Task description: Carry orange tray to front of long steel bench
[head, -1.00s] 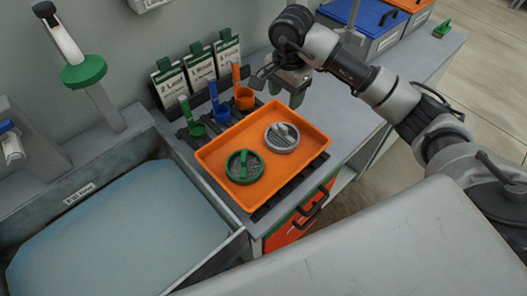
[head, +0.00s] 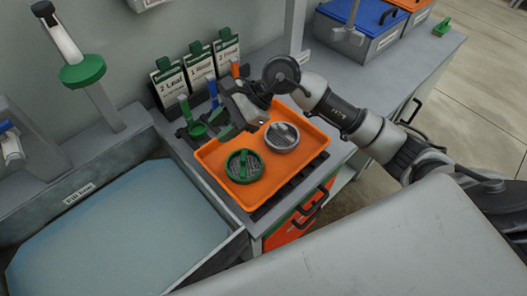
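The orange tray (head: 213,158) lies on a dark slatted rack on the grey bench top (head: 345,85), in the middle of the head view. It holds a green round strainer-like disc (head: 244,166) and a grey one (head: 282,137). My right gripper (head: 236,128) is over the tray's back left part, reaching in from the right. Its wrist hides the tray's back edge. I cannot tell whether it touches the tray or how far its fingers are apart. My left gripper is not in view.
Green (head: 197,130) and blue (head: 214,96) scoops stand behind the tray; an orange one is mostly hidden. Label cards (head: 199,66) stand along the wall. A water-filled basin (head: 110,235) is at left. Lidded bins (head: 362,30) stand at back right. The bench right of the tray is clear.

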